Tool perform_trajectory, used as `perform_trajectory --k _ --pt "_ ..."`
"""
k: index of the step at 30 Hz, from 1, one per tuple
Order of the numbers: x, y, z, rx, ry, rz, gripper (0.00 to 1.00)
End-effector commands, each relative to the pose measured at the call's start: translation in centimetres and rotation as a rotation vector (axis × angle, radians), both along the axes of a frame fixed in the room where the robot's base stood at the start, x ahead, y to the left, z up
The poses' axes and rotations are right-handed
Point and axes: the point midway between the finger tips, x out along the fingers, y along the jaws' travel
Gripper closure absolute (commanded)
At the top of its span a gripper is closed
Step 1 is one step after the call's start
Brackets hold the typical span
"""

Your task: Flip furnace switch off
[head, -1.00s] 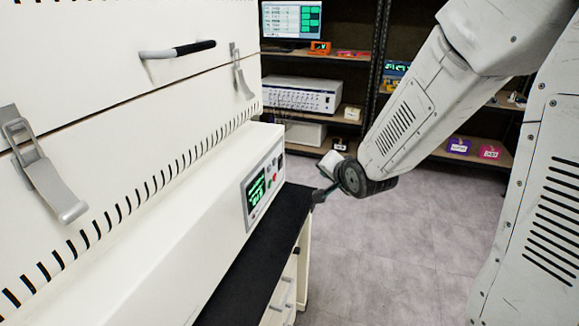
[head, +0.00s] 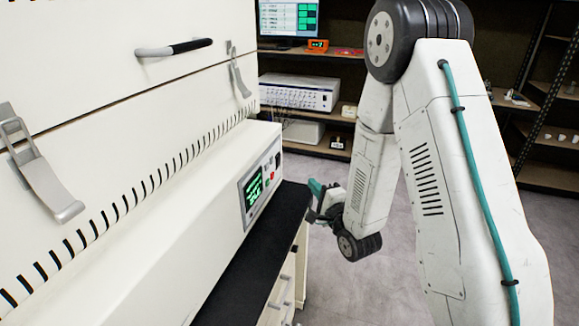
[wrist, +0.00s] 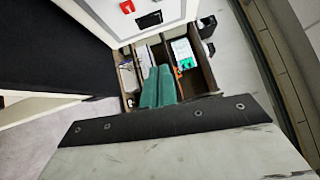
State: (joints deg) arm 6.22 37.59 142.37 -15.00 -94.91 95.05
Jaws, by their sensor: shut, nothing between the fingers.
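The white furnace (head: 120,110) fills the left of the head view. Its control panel (head: 243,207) has a lit green display, small buttons and a red button (head: 271,174). A small dark switch (head: 278,159) sits at the panel's far end. In the wrist view, the dark switch (wrist: 150,19) shows at the top, beside the red button (wrist: 127,6). My gripper (head: 313,186) is just right of the panel's far end, apart from it. Its teal fingers are together and empty in the wrist view (wrist: 158,88), pointing toward the panel side. Which way the switch is set cannot be told.
A black countertop (head: 255,255) runs below the panel, with drawers (head: 280,292) under its edge. Shelves at the back hold a monitor (head: 289,18) and a white instrument (head: 300,93). Grey floor lies open right of the counter.

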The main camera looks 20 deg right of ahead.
Motion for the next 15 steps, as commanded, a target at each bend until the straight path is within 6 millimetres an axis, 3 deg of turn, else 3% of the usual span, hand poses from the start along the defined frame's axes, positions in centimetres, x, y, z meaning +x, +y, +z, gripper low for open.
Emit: perform_trajectory --k 5,15 --pt "1.4 0.2 0.2 -0.001 -0.002 0.002 1.0" --pt "8.3 1.3 0.8 -0.002 -0.003 0.002 1.0"
